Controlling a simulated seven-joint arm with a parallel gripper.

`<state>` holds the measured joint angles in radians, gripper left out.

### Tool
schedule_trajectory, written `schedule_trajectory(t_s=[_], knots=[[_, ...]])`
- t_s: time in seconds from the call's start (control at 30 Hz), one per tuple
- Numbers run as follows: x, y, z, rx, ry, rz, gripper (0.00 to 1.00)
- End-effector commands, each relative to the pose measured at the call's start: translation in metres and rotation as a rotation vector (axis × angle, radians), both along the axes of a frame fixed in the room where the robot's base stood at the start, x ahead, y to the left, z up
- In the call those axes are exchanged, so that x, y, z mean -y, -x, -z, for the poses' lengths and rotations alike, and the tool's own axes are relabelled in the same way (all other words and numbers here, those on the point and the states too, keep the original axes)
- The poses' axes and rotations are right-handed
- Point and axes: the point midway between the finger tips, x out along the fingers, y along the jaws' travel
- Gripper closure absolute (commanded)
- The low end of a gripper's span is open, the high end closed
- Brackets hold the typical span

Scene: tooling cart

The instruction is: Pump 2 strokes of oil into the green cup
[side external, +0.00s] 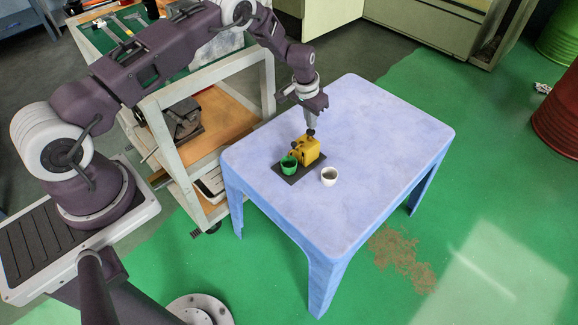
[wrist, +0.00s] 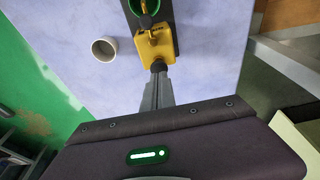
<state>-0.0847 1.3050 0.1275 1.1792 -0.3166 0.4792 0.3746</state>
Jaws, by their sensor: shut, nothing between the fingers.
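A yellow oil pump (side external: 307,150) stands on a dark mat (side external: 289,177) on the table. The green cup (side external: 289,165) sits on the same mat, in front of the pump. In the wrist view the yellow pump (wrist: 154,44) is ahead of my fingers, and the green cup (wrist: 147,6) is cut off by the top edge. My gripper (side external: 311,130) is shut, pointing down, with its fingertips at the dark knob on top of the pump. In the wrist view my gripper (wrist: 158,72) overlaps that knob; I cannot tell whether they touch.
A white cup (side external: 329,176) stands on the blue table (side external: 390,150), right of the mat; it also shows in the wrist view (wrist: 104,49). The table's right side is clear. A cart (side external: 205,80) with tools stands behind and left of the table.

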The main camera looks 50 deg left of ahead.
Motion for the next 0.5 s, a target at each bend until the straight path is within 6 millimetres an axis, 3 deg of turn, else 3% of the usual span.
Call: schedule_trajectory(t_s=[0.5], knots=[[0.0, 0.0, 0.015, 0.0, 0.0, 0.0, 1.0]])
